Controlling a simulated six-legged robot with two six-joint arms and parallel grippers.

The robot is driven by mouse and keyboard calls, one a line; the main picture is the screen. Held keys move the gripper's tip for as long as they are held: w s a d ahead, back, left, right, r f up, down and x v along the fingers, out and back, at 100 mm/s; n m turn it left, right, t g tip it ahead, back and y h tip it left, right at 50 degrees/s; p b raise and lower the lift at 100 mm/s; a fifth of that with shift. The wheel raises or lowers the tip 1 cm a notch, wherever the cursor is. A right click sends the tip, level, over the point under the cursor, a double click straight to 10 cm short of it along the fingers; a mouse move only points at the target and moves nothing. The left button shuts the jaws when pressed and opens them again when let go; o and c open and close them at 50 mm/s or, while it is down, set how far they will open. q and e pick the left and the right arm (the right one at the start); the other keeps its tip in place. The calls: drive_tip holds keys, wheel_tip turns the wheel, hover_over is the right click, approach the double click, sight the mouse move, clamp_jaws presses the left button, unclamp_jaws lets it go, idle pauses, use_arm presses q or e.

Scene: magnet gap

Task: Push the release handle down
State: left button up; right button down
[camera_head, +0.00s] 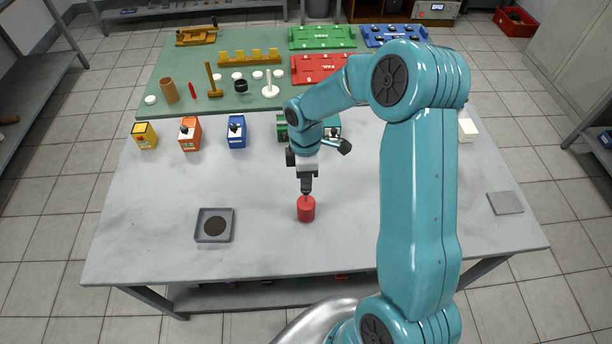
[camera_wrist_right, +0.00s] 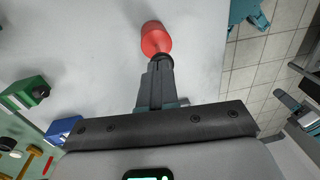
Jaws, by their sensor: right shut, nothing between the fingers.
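My right gripper (camera_head: 306,190) points straight down and is shut, with nothing between its fingers. Its tips are at the top of a red cylindrical piece (camera_head: 306,209) on the table, which tapers toward them. In the right wrist view the closed fingers (camera_wrist_right: 160,66) line up with the narrow end of this red piece (camera_wrist_right: 155,38); I cannot tell whether they touch. I cannot tell for certain which part is the release handle. My left gripper is not in view.
A grey tray with a dark disc (camera_head: 201,225) lies left of the red piece. Yellow (camera_head: 144,136), orange (camera_head: 190,134) and blue (camera_head: 236,132) boxes stand farther back. A green mat (camera_head: 215,60) holds tools and coloured trays. A grey plate (camera_head: 506,203) lies right. The table around the red piece is clear.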

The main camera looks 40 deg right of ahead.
idle(0.3)
wheel_tip(320, 180, down, 4)
drive_tip(key=b, duration=0.3)
drive_tip(key=shift+f+b, duration=0.2)
drive_tip(key=shift+b, duration=0.1)
drive_tip(key=shift+s+a+r, duration=0.15)
drive_tip(key=shift+r, duration=0.05)
drive_tip(key=shift+f, duration=0.1)
wheel_tip(320, 180, up, 17)
drive_tip(key=w+d, duration=0.1)
drive_tip(key=shift+w+d+f, duration=0.2)
drive_tip(key=shift+w+d, duration=0.05)
drive_tip(key=shift+w, duration=0.1)
drive_tip(key=shift+s, duration=0.1)
